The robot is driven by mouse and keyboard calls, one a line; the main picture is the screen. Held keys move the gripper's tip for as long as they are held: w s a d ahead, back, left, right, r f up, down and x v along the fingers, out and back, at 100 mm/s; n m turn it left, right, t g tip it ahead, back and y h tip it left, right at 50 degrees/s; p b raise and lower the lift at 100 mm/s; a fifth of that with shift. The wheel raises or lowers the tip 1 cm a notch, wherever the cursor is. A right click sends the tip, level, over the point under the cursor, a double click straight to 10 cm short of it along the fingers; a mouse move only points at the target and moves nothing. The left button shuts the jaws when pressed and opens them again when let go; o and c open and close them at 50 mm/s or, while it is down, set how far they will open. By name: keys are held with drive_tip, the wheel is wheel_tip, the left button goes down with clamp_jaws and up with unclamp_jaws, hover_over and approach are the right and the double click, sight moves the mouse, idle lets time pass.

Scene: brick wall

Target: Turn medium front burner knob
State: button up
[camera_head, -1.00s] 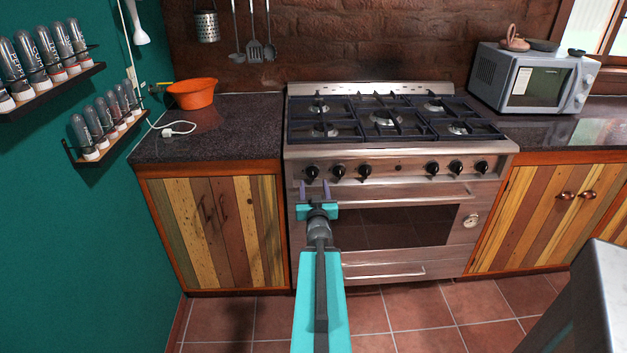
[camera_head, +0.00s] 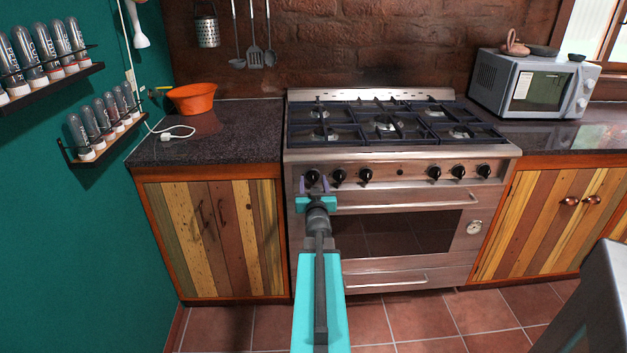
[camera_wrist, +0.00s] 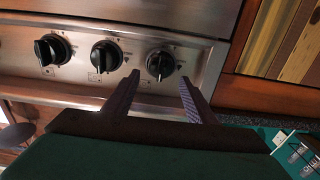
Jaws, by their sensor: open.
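The stove front (camera_head: 400,172) carries a row of black knobs, three at left and three at right. The leftmost knob (camera_head: 312,177) is just at my gripper's (camera_head: 313,183) fingertips. In the wrist view this knob (camera_wrist: 160,63) shows between and slightly beyond the two open fingers (camera_wrist: 160,78), with nothing gripped. The second knob (camera_wrist: 106,55) and third knob (camera_wrist: 51,49) lie to the left there. Whether the fingers touch the knob I cannot tell. The knob markings are too small to read.
Burner grates (camera_head: 385,125) top the stove. An oven handle (camera_head: 400,200) runs below the knobs. A wooden cabinet (camera_head: 220,235) stands at left, under an orange bowl (camera_head: 193,98). A microwave (camera_head: 530,85) sits at right. The floor (camera_head: 420,320) in front is clear.

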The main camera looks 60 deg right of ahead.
sight(313, 178)
drive_tip(key=shift+x, duration=1.05)
drive_tip(key=c, duration=0.9)
drive_tip(key=shift+d, duration=0.2)
drive_tip(key=shift+c, duration=0.6)
drive_tip(key=shift+a, duration=0.15)
